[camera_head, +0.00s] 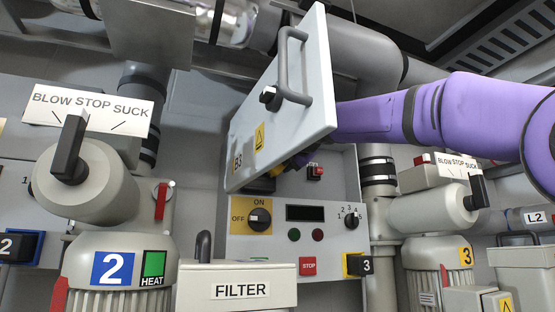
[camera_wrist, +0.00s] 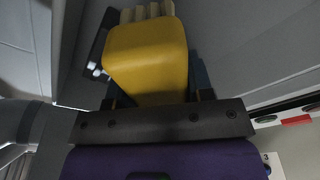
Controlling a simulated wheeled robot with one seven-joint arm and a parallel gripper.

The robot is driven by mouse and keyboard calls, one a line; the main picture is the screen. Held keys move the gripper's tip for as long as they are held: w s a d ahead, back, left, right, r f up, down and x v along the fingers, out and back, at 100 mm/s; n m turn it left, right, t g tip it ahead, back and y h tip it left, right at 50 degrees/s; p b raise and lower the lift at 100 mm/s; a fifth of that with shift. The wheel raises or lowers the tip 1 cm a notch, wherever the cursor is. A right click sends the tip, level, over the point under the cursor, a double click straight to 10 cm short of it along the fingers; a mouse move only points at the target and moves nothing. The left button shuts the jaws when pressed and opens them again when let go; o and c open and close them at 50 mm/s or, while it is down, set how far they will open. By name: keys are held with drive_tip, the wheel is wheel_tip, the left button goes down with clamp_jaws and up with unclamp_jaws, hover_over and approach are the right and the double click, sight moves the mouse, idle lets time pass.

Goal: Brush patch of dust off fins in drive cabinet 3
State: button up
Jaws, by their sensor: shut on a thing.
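The drive cabinet door (camera_head: 285,95), marked B3, stands open and tilted in the head view. My purple arm reaches in behind it from the right. In the wrist view my gripper (camera_wrist: 152,75) is shut on a yellow block-shaped brush (camera_wrist: 146,50). Pale ridges show just beyond the brush at the top edge; I cannot tell whether they are its bristles or fins. In the head view the door hides most of my gripper and the brush. The fins and the dust patch cannot be made out.
Below the door is a control panel (camera_head: 285,245) with an ON/OFF knob, a display and a STOP button. Blower 3 (camera_head: 432,225) stands right and blower 2 (camera_head: 100,200) left. A FILTER box (camera_head: 237,289) is in front. The door handle (camera_head: 287,70) juts out near my arm.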

drive_tip(key=shift+a, duration=0.15)
drive_tip(key=shift+s+a, duration=0.15)
drive_tip(key=shift+a, duration=0.6)
drive_tip(key=shift+s+a, duration=0.1)
drive_tip(key=shift+a, duration=0.6)
drive_tip(key=shift+c, duration=0.3)
drive_tip(key=shift+s+a, duration=0.3)
drive_tip(key=shift+a, duration=0.6)
drive_tip(key=shift+s+a, duration=0.25)
drive_tip(key=shift+a, duration=0.6)
drive_tip(key=shift+s, duration=0.1)
drive_tip(key=shift+a+f+v, duration=0.1)
drive_tip(key=shift+f+v, duration=0.05)
drive_tip(key=shift+v, duration=1.3)
drive_tip(key=shift+a+f+v, duration=0.1)
drive_tip(key=shift+f+v, duration=0.05)
drive_tip(key=shift+v, duration=1.3)
drive_tip(key=shift+s, duration=0.2)
drive_tip(key=shift+v, duration=1.4)
drive_tip(key=shift+s+a+f, duration=0.1)
drive_tip(key=shift+a+f, duration=0.05)
